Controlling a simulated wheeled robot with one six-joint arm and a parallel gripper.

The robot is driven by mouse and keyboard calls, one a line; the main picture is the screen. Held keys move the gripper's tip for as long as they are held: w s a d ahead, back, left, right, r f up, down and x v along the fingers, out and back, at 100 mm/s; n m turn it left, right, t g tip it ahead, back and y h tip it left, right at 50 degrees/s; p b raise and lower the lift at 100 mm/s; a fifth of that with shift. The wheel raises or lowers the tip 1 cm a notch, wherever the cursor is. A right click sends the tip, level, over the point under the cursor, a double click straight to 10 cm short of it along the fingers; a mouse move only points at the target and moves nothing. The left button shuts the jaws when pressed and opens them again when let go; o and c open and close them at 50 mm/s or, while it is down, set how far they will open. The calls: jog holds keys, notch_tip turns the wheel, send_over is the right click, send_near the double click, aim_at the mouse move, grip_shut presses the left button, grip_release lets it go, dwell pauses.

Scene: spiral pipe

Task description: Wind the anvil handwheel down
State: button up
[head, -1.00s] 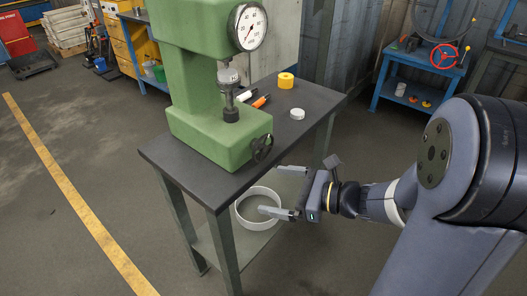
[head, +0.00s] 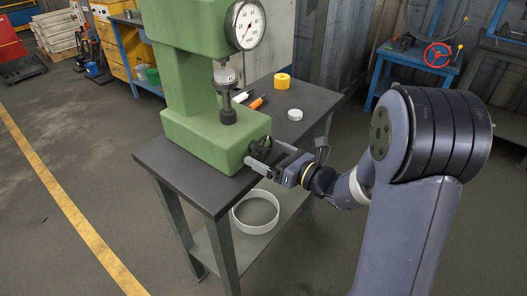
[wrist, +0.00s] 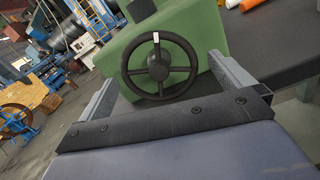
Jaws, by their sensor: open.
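The anvil handwheel is a small black spoked wheel (wrist: 159,66) with a white mark on its rim, on the end face of the green press (head: 205,140). In the wrist view it stands between the two fingers of my gripper (wrist: 163,85), which are open wide on either side of it. No contact shows there. In the head view my gripper (head: 262,155) is at the handwheel's end of the press base and hides most of the wheel. The press's dial gauge (head: 249,24) and spindle (head: 227,95) are above the base.
The press stands on a dark-topped table (head: 190,180). A white ring-shaped tub (head: 256,226) sits on the lower shelf. A yellow roll (head: 283,80), a white puck (head: 295,114) and an orange-handled tool (head: 257,103) lie on the table. A red wheel (head: 439,55) stands on a blue bench behind.

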jog(key=shift+x, duration=0.95)
jog(key=c, duration=1)
jog(key=shift+o, duration=0.2)
jog(key=shift+f+b, duration=0.1)
jog(key=shift+b, duration=0.25)
